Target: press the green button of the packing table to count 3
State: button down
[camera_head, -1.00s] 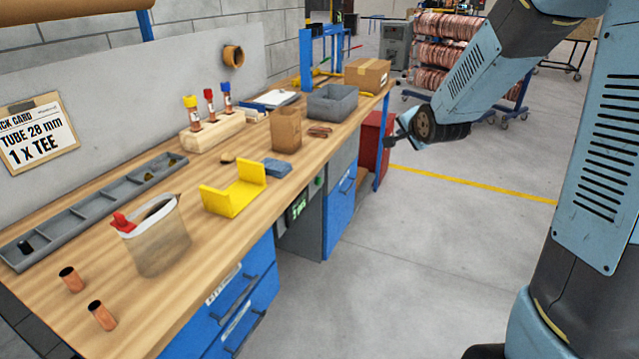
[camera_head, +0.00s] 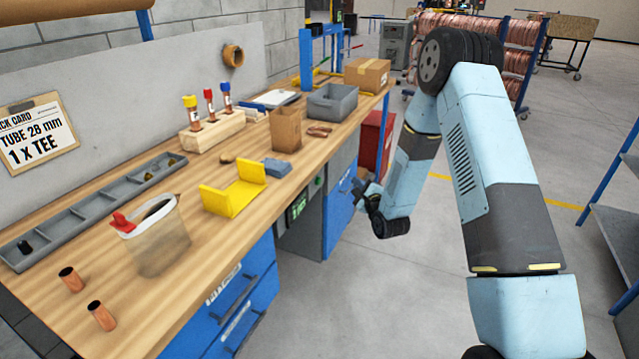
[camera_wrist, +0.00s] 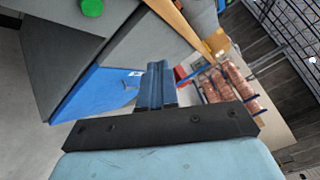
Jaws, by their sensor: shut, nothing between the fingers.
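The packing table (camera_head: 215,245) is a wooden-topped bench with blue drawers. Its green button (camera_head: 318,181) sits on the dark grey front panel under the top edge, beside a small display with green marks (camera_head: 298,205) that is too small to read surely. In the wrist view the green button (camera_wrist: 92,7) is at the top edge, on a grey surface. My gripper (camera_head: 357,188) is in front of the table, to the right of the button and apart from it. In the wrist view its fingers (camera_wrist: 158,75) are together and empty.
On the tabletop are a yellow cradle (camera_head: 235,196), a clear bag (camera_head: 155,235), copper tube pieces (camera_head: 102,315), a paper bag (camera_head: 286,128) and a grey bin (camera_head: 332,101). A red cabinet (camera_head: 375,142) stands beyond the table. The floor in front is clear.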

aim_at(318, 181)
jog(key=shift+s+a+f+m+t, duration=0.1)
jog(key=shift+s+f+m+t, duration=0.15)
jog(key=shift+f, duration=0.3)
jog(key=shift+s+a+f+m, duration=0.15)
jog(key=shift+f+m, duration=0.2)
jog(key=shift+f, duration=0.2)
jog(key=shift+s+a+f+m+t, duration=0.1)
jog(key=shift+s+f+m+t, duration=0.15)
jog(key=shift+f, duration=0.3)
jog(key=shift+w+a, duration=0.1)
jog(key=shift+a, duration=0.05)
jog(key=w+a, duration=0.3)
jog(key=a, duration=0.5)
jog(key=shift+a, duration=0.1)
dwell(1.1)
jog(key=shift+a+r, duration=0.1)
jog(key=shift+a, duration=0.2)
jog(key=shift+w+a, duration=0.25)
jog(key=shift+a, duration=0.25)
dwell(1.1)
jog(key=shift+s+d, duration=0.35)
jog(key=shift+d, duration=0.55)
jog(key=shift+d, duration=0.1)
